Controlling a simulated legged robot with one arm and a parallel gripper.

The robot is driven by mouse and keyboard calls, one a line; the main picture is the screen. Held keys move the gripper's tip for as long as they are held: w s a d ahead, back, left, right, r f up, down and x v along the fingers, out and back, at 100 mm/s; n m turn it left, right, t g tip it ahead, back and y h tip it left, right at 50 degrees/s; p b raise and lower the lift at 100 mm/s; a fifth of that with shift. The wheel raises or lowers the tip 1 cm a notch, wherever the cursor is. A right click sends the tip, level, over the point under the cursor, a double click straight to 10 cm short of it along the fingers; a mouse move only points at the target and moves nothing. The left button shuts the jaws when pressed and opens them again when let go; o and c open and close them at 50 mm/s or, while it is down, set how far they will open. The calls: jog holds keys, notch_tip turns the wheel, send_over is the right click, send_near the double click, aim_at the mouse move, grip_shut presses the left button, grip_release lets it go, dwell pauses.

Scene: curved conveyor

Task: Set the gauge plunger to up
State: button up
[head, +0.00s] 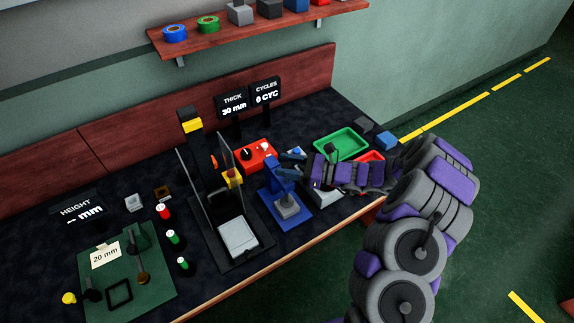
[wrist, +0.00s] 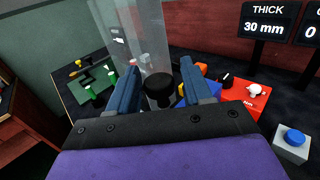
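The blue gauge stand (head: 274,188) stands near the front edge of the bench, with a grey block (head: 288,207) on its base. The gauge's black round plunger knob (wrist: 158,90) shows in the wrist view between my fingers. My gripper (head: 290,164) is over the top of the stand, with its blue fingers apart. In the wrist view my open gripper (wrist: 159,78) has one finger on each side of the knob, with a gap visible. The gripper hides the knob in the head view. The THICK display (head: 233,105) reads 30 mm.
A press with clear guard panels (head: 197,195) stands close to the left of the stand. A red box (head: 252,154) with a black knob is behind. A green tray (head: 341,145) lies to the right. A green mat (head: 150,290) with a height gauge lies at the far left.

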grip_shut()
jog(key=shift+r, duration=0.2)
notch_tip(320, 180, up, 5)
jog(key=p, duration=0.3)
jog(key=shift+f, duration=0.25)
jog(key=shift+c, duration=1.2)
grip_release()
jog(key=o, duration=0.4)
jog(key=shift+w+a+f, duration=0.1)
jog(key=shift+a+f, duration=0.05)
jog(key=shift+a, duration=0.15)
jog(key=s+d+p, duration=0.1)
jog(key=d, duration=0.4)
jog(key=s+d, duration=0.1)
jog(key=d, duration=0.5)
jog(key=s+d+p, duration=0.1)
jog(key=d, duration=0.5)
jog(key=shift+s+d+p, duration=0.1)
jog(key=shift+s+p, duration=0.1)
jog(key=shift+p, duration=0.15)
